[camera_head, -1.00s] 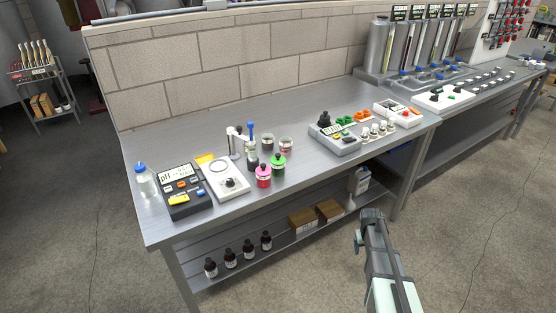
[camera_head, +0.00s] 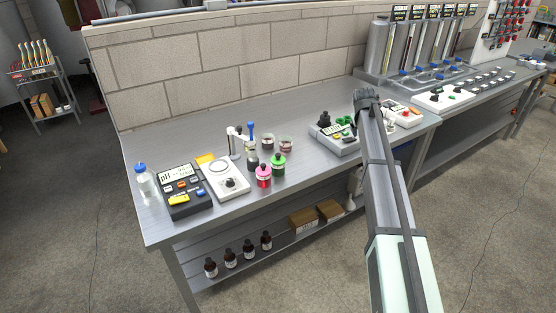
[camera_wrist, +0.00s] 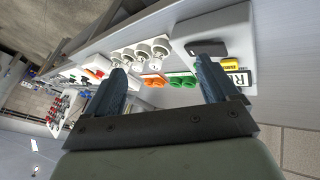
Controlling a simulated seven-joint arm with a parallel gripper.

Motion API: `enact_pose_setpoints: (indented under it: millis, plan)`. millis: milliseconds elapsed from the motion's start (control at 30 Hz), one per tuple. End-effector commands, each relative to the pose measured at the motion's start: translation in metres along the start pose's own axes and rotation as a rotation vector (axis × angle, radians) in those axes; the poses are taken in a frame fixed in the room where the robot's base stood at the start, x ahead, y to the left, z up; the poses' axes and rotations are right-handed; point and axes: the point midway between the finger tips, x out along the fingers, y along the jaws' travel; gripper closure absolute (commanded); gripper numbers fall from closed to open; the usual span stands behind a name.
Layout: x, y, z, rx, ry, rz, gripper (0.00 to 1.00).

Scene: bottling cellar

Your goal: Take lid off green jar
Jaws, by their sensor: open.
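The green jar (camera_head: 278,170) stands upright near the front of the steel bench, with a bright green lid (camera_head: 278,158) topped by a dark knob on it. A pink-lidded jar (camera_head: 263,176) stands just left of it. My gripper (camera_head: 366,95) is above the right part of the bench, well to the right of the green jar and touching nothing that I can tell. In the wrist view my gripper (camera_wrist: 163,78) shows two blue-grey fingers spread apart with nothing held between them. The green jar is not in the wrist view.
A grey device (camera_head: 334,138) with dark knob stands right of the jars; green and orange pieces (camera_wrist: 182,81) and several white-topped items (camera_wrist: 140,52) lie beyond my fingers. Two open glass jars (camera_head: 286,144) stand behind the green jar. A pH meter (camera_head: 184,190) is at left.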

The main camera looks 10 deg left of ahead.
Motion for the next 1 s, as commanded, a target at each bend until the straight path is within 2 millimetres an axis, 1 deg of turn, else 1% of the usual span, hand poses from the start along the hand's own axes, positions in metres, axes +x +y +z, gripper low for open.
enact_pose_setpoints:
  millis: [33,67,100,167,200,267,300,367,400,500,600,733,867,1000]
  plan:
    - [-0.020,-0.021,-0.022,0.003,-0.010,-0.034,0.12]
    - [-0.030,-0.035,-0.028,0.008,-0.025,-0.055,0.12]
    - [-0.042,-0.053,-0.035,0.013,-0.046,-0.086,0.12]
    - [-0.061,-0.084,-0.041,0.020,-0.087,-0.135,0.12]
    - [-0.074,-0.106,-0.045,0.023,-0.118,-0.168,0.12]
    - [-0.095,-0.140,-0.048,0.024,-0.169,-0.219,0.12]
    - [-0.109,-0.163,-0.049,0.022,-0.204,-0.252,0.12]
    - [-0.131,-0.193,-0.049,0.018,-0.257,-0.295,0.12]
    - [-0.145,-0.211,-0.049,0.015,-0.289,-0.321,0.12]
    - [-0.175,-0.248,-0.046,0.002,-0.363,-0.370,0.12]
    - [-0.198,-0.273,-0.043,-0.011,-0.417,-0.401,0.12]
    - [-0.214,-0.288,-0.040,-0.021,-0.454,-0.420,0.12]
    - [-0.213,-0.293,-0.036,-0.022,-0.465,-0.424,0.12]
    - [-0.200,-0.299,-0.029,-0.022,-0.465,-0.423,0.12]
